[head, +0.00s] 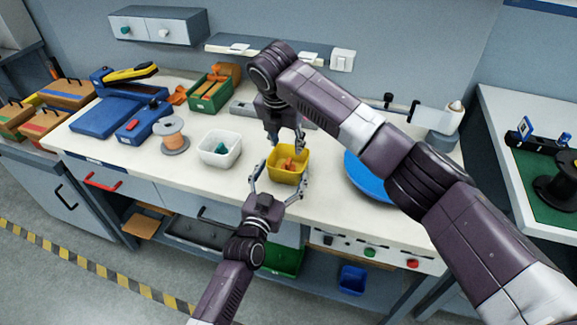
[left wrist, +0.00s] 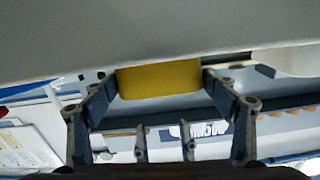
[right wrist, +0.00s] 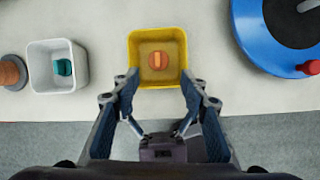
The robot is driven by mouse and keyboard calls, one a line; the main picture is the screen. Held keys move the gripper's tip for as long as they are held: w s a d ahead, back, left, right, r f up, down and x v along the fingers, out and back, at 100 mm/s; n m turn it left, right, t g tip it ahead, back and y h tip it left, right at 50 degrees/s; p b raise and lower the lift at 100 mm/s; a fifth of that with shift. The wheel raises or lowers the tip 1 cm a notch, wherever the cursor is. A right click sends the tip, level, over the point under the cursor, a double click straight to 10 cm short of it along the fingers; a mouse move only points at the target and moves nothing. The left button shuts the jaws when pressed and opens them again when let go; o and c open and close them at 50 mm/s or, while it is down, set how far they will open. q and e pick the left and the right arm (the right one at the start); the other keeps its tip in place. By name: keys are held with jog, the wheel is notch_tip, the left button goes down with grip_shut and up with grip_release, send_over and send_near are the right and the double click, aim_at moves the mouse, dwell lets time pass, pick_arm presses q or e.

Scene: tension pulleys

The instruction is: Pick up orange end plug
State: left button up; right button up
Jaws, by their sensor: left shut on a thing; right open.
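The orange end plug (right wrist: 160,60) lies inside the yellow bin (right wrist: 138,80), near its middle; in the head view the orange plug (head: 288,164) shows in the same bin (head: 290,180). My left gripper (head: 278,183) is shut on the bin, with a finger at each side; the left wrist view shows the yellow wall (left wrist: 158,82) between its fingers. My right gripper (head: 287,144) is open and empty just above the bin's back side. In the right wrist view its fingertips (right wrist: 158,78) flank the bin's near part, with the plug in line between and beyond them.
A white bin (head: 220,160) with a teal piece stands left of the yellow bin, beside a wire spool (head: 174,146). A blue round tray (head: 366,180) is at right, partly behind my right arm. A green crate (head: 212,92) stands at the back. The bench's front edge is close.

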jog(key=n, duration=0.1)
send_over(289, 161)
jog(key=s, duration=0.2)
jog(key=f, duration=0.5)
jog(key=shift+w+a+f, duration=0.2)
jog(key=shift+f, duration=0.05)
jog(key=shift+x, duration=2.8)
jog(key=shift+a, duration=0.1)
jog(key=shift+c, duration=0.4)
jog(key=shift+t, duration=0.3)
jog(key=c, duration=0.5)
